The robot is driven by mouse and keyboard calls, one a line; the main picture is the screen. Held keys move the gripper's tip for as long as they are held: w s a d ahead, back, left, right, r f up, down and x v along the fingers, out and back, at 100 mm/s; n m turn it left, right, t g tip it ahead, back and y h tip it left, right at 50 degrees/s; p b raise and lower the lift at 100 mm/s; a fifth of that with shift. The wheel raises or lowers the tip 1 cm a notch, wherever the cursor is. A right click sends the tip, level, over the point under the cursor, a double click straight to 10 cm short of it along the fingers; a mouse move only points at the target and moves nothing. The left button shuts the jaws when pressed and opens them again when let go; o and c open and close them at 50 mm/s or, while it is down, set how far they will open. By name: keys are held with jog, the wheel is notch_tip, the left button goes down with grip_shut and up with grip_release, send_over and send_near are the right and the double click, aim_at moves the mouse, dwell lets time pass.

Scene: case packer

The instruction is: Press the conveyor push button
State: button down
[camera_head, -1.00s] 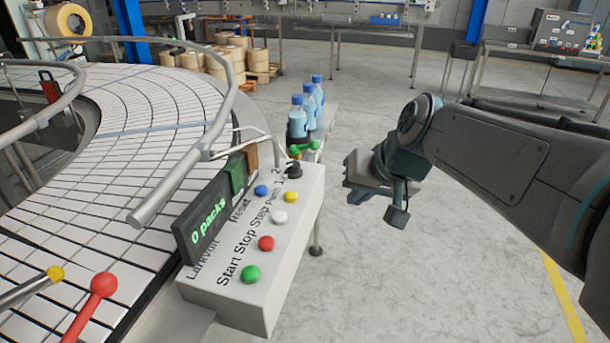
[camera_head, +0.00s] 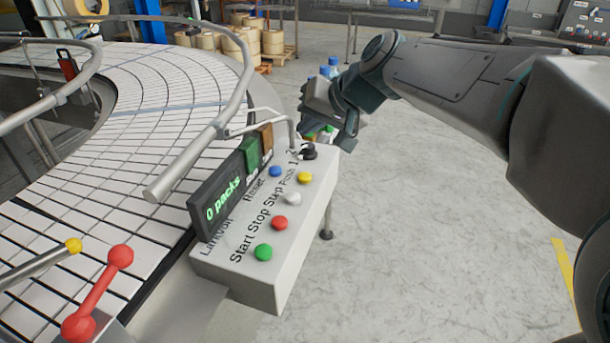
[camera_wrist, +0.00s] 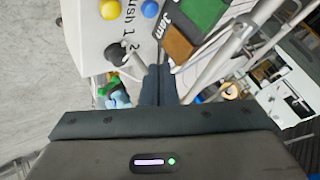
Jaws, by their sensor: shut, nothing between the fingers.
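The white control panel (camera_head: 238,268) stands beside the conveyor and shows a row of green, red, white and yellow buttons. The yellow button (camera_head: 305,178) lines up with the label "Push"; it also shows at the top of the wrist view (camera_wrist: 150,9). The blue button (camera_head: 275,171) is by "Reset". My gripper (camera_wrist: 162,72) is shut and empty, with its fingers over the panel's far end, between the black knob (camera_wrist: 116,53) and the brown block (camera_wrist: 178,44). In the head view its fingertips are hard to make out. It is apart from the yellow button.
A display (camera_head: 222,203) reads "0 packs". A curved metal rail (camera_head: 190,165) runs along the conveyor (camera_head: 150,150), close to the panel. Blue-capped bottles (camera_head: 333,66) are partly hidden behind my arm. The floor at right is clear.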

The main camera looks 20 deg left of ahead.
jog(key=b, duration=0.5)
send_over(309, 178)
notch_tip(309, 178, down, 7)
jog(key=shift+f, duration=0.1)
jog(key=shift+f+b, duration=0.45)
jog(key=shift+f, duration=0.05)
dwell(1.3)
jog(key=shift+f+b, duration=0.45)
jog(key=shift+b, duration=0.1)
